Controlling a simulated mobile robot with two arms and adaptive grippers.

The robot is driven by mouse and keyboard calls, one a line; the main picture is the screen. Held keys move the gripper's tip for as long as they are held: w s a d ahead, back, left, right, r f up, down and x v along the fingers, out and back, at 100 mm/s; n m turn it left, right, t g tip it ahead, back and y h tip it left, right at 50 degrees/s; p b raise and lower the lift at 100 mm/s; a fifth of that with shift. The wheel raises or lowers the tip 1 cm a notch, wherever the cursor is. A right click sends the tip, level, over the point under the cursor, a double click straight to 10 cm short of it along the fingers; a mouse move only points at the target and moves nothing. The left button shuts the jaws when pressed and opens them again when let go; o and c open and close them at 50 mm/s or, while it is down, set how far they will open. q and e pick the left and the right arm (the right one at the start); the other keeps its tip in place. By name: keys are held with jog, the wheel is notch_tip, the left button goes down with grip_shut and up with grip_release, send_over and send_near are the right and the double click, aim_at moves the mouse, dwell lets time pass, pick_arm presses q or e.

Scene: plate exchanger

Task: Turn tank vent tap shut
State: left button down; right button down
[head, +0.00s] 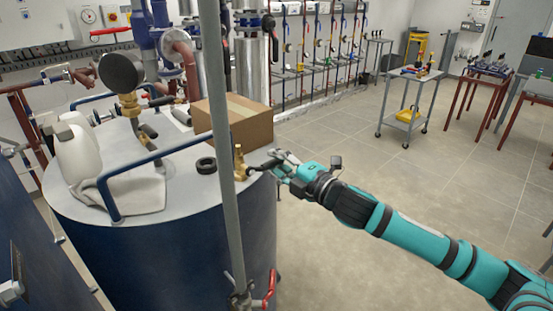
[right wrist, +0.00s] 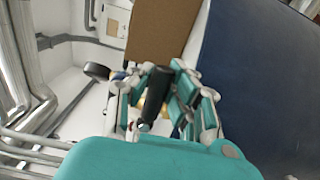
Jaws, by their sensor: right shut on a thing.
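The tank vent tap (head: 240,163) is a small brass valve standing near the right edge of the tank's grey lid. Its black lever (head: 262,165) points right, out over the rim. My right gripper (head: 281,165) reaches in from the right and is shut on that lever. In the right wrist view the black lever (right wrist: 156,92) lies between the two fingers of the gripper (right wrist: 160,85). The brass body is mostly hidden there behind the lever and fingers. The blue tank (head: 180,262) fills the left front. My left gripper is not in view.
A cardboard box (head: 255,127) stands on the lid close behind the tap. A grey vertical pipe (head: 220,120) passes in front, just left of it. A black ring (head: 206,165), white jug (head: 78,152) and blue rail (head: 160,153) are further left.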

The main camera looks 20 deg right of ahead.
jog(key=shift+f, duration=0.15)
dwell(0.3)
jog(key=c, duration=1.2)
grip_release()
jog(key=shift+v, duration=6.05)
jog(key=shift+w, duration=0.1)
